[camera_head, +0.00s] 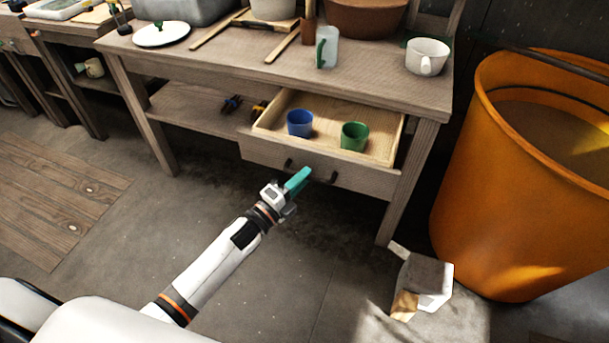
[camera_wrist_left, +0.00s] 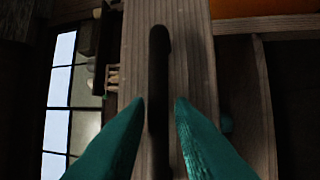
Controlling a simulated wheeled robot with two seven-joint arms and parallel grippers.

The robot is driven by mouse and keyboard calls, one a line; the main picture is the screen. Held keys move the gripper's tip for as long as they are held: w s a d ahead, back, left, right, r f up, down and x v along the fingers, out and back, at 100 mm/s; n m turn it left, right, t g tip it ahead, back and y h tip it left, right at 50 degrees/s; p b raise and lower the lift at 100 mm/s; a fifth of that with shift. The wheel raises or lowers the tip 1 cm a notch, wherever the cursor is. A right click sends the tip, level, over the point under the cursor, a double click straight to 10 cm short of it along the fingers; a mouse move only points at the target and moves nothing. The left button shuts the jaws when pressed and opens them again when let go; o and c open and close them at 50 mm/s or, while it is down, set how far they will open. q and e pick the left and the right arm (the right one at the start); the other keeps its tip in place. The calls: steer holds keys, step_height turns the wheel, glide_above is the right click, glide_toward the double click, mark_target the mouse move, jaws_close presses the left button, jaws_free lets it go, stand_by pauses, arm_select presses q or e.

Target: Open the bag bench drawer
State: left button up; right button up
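The bench drawer (camera_head: 375,181) stands partly pulled out under the wooden bench top, with its inside showing. A blue cup (camera_head: 300,123) and a green cup (camera_head: 354,136) stand in it. A dark bar handle (camera_head: 332,178) is on the drawer front and also shows in the left wrist view (camera_wrist_left: 159,75). My left gripper (camera_head: 300,178), with green fingers, is at the handle. In the wrist view its fingertips (camera_wrist_left: 160,101) are apart, one on each side of the handle; contact cannot be told. My right gripper is not in view.
The bench top (camera_head: 385,75) holds a glass mug (camera_head: 327,47), a white cup (camera_head: 427,56) and a lid (camera_head: 161,34). A large orange bin (camera_head: 470,190) stands right of the bench. A pale block (camera_head: 430,276) is in front of it. Floor before the drawer is clear.

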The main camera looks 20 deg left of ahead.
arm_select(q)
steer(key=v, duration=1)
steer(key=shift+s+a, duration=0.2)
steer(key=shift+s, duration=0.2)
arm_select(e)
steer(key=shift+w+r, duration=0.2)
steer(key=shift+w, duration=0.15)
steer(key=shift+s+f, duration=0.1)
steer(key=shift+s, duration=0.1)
